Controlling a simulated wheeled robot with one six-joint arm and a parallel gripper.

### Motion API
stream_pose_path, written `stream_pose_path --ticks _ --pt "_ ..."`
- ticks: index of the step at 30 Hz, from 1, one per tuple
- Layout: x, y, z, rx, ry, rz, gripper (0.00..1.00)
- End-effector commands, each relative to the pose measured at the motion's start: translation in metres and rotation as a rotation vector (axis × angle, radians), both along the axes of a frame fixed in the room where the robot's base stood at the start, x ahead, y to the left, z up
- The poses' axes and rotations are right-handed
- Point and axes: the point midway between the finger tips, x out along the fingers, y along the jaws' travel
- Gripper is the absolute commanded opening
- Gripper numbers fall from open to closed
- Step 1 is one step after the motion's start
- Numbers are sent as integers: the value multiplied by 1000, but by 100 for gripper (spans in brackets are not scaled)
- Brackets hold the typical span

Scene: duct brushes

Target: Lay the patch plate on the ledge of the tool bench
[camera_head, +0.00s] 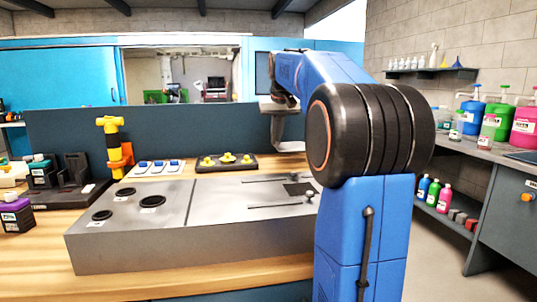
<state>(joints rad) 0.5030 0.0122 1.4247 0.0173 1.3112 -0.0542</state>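My blue arm rises at the right and bends away over the bench. Its far end, with my gripper (288,146), shows only partly behind the large black joint. I cannot tell whether the fingers are open or hold anything. A dark square patch (299,189) shows on top of the grey duct box, beside my arm; I cannot tell whether it is the patch plate or an opening. No other plate can be made out clearly. The wooden tool bench (40,240) carries the box. I cannot tell which part is its ledge.
The grey duct box (190,225) has round black holes and slots on top. Behind it stand a dark tray with yellow knobs (227,162), blue-and-white pieces (158,167) and a yellow-black tool (113,145). Bottles fill the right-hand counter (500,155). Bare wood shows at the front left.

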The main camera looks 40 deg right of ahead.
Motion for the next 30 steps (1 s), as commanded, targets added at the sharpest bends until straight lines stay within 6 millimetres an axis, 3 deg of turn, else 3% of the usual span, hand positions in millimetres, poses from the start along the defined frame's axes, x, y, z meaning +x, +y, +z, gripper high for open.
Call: stream_pose_path --ticks 8,15,27,30 --pt "0 0 -20 1 2 0 0" --pt "0 0 -50 1 2 0 0" --pt "0 0 -56 0 0 1 0" --pt "0 0 -56 0 0 1 24"
